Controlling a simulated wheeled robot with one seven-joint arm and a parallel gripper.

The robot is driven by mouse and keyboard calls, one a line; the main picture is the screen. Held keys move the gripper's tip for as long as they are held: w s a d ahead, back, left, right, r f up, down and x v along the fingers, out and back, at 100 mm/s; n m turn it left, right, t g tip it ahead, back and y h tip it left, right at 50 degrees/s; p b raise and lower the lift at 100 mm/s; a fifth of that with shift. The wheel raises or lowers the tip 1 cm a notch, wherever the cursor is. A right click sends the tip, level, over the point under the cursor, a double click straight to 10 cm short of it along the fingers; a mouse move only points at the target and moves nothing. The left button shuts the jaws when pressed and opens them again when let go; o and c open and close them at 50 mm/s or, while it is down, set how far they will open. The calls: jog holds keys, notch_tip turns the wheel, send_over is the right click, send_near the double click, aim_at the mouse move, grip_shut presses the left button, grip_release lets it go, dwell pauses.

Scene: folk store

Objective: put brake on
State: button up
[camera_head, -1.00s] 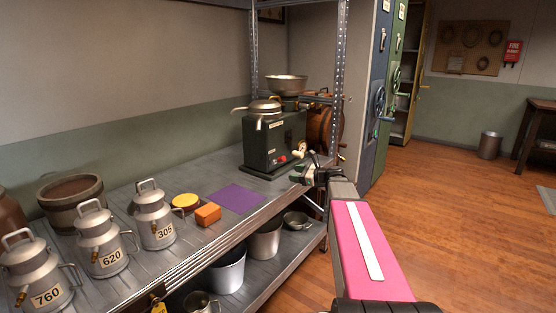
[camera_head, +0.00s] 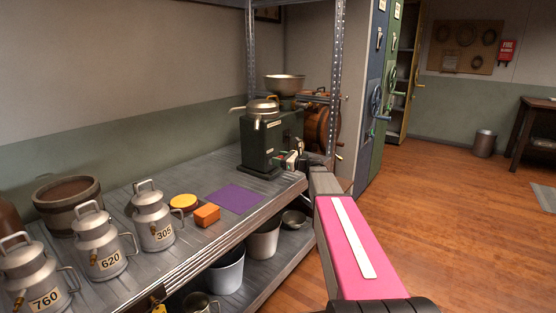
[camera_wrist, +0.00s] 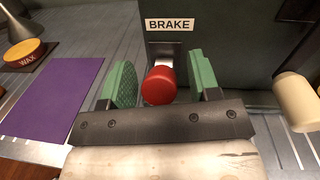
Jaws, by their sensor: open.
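The brake lever's red knob (camera_wrist: 159,85) sits below a white BRAKE label (camera_wrist: 170,24) on the dark green machine (camera_head: 258,141). A grey metal plate with the lever shows behind the knob in the wrist view. My gripper (camera_wrist: 160,82) is open, with its green pads on either side of the knob. The knob lies between the pads, with a visible gap on each side. In the head view my gripper (camera_head: 293,160) is at the machine's front right and mostly hides the knob.
A cream knob (camera_wrist: 296,101) stands right of my gripper in the wrist view. A purple mat (camera_head: 236,198), an orange block (camera_head: 207,214) and a yellow wax tin (camera_head: 184,202) lie on the shelf. Numbered cans (camera_head: 154,220) stand at left. A metal post (camera_head: 335,85) rises close behind my arm.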

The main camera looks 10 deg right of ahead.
jog(key=shift+w+a, duration=0.25)
jog(key=shift+a, duration=0.1)
grip_shut()
jog(key=shift+f, duration=0.1)
jog(key=shift+s+d+f+n+t+y, duration=0.2)
jog(key=shift+f+t+y, duration=0.3)
jog(key=shift+t+y, duration=0.5)
jog(key=shift+s+d+f+n+t+y, duration=0.15)
jog(key=shift+f+t+y, duration=0.4)
jog(key=shift+y, duration=0.75)
grip_release()
jog(key=shift+a, duration=0.1)
